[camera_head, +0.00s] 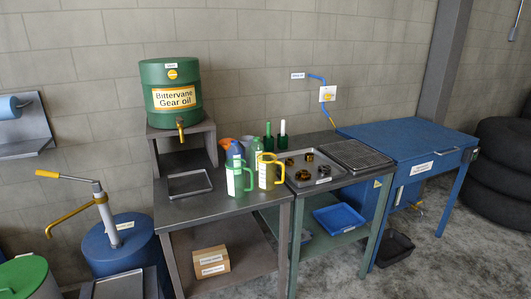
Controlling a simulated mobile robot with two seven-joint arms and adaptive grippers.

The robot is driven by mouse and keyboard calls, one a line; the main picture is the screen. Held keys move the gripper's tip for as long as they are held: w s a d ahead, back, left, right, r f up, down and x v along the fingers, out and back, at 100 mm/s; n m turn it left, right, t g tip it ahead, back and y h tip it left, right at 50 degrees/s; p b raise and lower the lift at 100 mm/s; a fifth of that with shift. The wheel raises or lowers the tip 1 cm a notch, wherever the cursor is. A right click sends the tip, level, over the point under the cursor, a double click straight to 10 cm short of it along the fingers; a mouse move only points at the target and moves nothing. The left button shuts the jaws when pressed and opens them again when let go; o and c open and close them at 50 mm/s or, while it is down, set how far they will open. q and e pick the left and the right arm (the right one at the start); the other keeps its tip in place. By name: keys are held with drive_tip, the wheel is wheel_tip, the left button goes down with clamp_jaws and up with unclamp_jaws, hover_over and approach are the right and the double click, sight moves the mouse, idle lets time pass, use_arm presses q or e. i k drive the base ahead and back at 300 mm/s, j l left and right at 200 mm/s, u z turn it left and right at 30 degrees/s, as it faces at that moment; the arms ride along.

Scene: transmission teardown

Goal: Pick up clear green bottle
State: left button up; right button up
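Two small dark green bottles stand upright at the back of the metal bench. I cannot tell which is clear. In front of them is a green-and-white jug (236,177) with a green handle, beside a yellow-and-white jug (267,172). Another green container (256,150) stands partly hidden behind the yellow jug. Neither of my grippers is in view.
A green oil drum (172,88) with a tap sits on a stand at the back left. A metal tray (328,176) holding several brass-coloured parts is right of the jugs. A blue worktable (410,138) stands farther right. The bench front left (200,211) is clear.

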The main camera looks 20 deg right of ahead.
sight(257, 147)
drive_tip(key=i+l+z, duration=0.2)
drive_tip(key=i+l, duration=0.55)
drive_tip(key=i, duration=0.1)
